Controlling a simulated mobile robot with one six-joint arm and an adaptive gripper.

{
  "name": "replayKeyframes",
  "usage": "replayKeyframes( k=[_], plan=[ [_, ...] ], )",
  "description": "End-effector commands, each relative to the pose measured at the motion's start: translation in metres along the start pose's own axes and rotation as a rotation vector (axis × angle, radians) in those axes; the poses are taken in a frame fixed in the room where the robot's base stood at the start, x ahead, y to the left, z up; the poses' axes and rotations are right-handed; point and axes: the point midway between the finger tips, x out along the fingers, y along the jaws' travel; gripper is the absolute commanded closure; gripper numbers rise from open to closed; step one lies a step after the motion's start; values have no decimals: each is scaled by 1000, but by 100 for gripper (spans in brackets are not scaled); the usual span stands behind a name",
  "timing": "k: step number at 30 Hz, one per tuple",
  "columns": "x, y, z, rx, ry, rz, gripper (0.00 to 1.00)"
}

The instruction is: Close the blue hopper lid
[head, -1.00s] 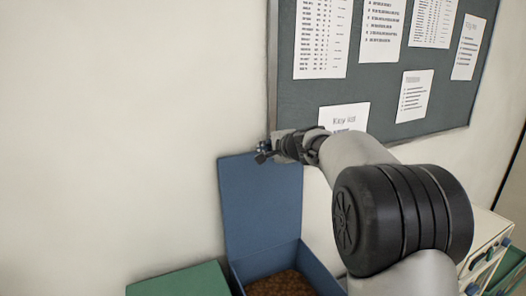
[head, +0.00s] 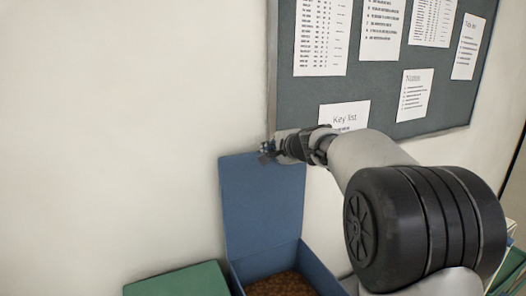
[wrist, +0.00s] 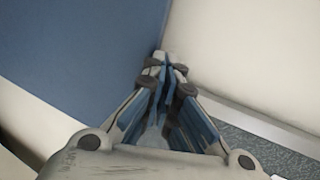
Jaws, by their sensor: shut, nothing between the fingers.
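The blue hopper lid (head: 262,205) stands upright and open in the head view, hinged at the back of the blue hopper (head: 312,268). The hopper holds brown granular material. My gripper (head: 266,152) is at the lid's top edge, near its middle. In the wrist view my gripper (wrist: 165,62) has its fingertips together and empty, beside the edge of the blue lid (wrist: 85,60). I cannot tell whether the fingertips touch the lid.
A green lid or box (head: 180,281) is to the left of the hopper. A dark notice board (head: 385,95) with several papers hangs on the wall behind my arm. The wall to the left (head: 120,130) is bare.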

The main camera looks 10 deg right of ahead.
Motion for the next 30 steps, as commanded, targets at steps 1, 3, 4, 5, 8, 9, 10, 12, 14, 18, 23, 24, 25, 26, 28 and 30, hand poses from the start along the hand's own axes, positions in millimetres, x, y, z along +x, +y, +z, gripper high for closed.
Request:
replayKeyframes(
  k=[1, 3, 4, 5, 8, 9, 10, 12, 14, 18, 23, 24, 25, 26, 28, 30],
  plan=[
    [0, 5, 0, 0, -1, 6, 100],
    [-1, 5, 0, 0, -2, 6, 100],
    [-2, 5, 0, 0, -2, 7, 100],
    [-2, 5, 0, 1, -2, 7, 100],
    [-1, 5, 0, 1, -2, 7, 100],
    [-1, 5, 0, 1, -2, 7, 100],
    [-1, 5, 0, 1, -2, 7, 100],
    [-1, 6, 0, 1, -2, 7, 100],
    [-2, 6, 0, 1, -2, 7, 100],
    [-5, 9, 0, 1, -2, 8, 100],
    [-11, 12, 0, 1, -2, 8, 100],
    [-12, 12, 0, 1, -2, 8, 100],
    [-13, 13, 0, 2, -2, 8, 100],
    [-14, 14, 0, 2, -2, 9, 100],
    [-16, 15, 0, 2, -3, 9, 100],
    [-19, 16, 0, 2, -3, 9, 100]
  ],
)
